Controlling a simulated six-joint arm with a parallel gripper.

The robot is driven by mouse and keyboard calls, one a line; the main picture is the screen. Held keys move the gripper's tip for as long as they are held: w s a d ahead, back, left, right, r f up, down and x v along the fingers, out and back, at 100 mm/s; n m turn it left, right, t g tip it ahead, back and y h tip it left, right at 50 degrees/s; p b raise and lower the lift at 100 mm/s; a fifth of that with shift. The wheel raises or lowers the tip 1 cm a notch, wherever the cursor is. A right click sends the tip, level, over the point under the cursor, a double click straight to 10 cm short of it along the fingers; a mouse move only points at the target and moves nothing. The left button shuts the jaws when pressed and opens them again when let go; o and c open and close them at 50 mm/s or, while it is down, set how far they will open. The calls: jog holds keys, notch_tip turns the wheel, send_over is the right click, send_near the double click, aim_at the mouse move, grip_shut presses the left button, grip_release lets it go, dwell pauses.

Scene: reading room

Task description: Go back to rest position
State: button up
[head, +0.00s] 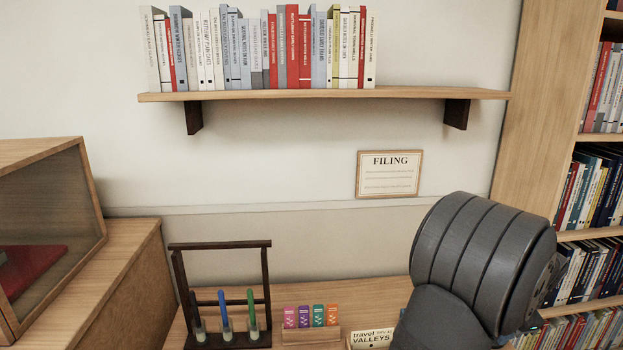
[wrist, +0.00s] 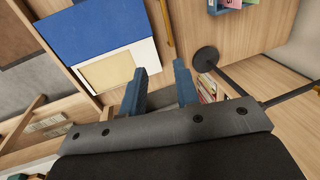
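In the wrist view, my gripper (wrist: 160,88) shows two blue-grey fingers standing apart with nothing between them. It hangs above a wooden desk surface (wrist: 148,80). In the head view, a dark grey part of my arm fills the lower right, and my gripper is not visible there. A blue and white flat item with a tan patch (wrist: 105,45) lies beyond the left finger in the wrist view, apart from it.
In the head view, a dark rack (head: 225,244) holds pens, beside a small holder (head: 310,336) of coloured cards and a "travel VALLEYS" item (head: 371,338). A bookshelf (head: 520,110) stands right, a glass-fronted case (head: 50,220) left. A round black base (wrist: 206,58) is near the right finger.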

jog(key=v, duration=1.2)
dwell(1.9)
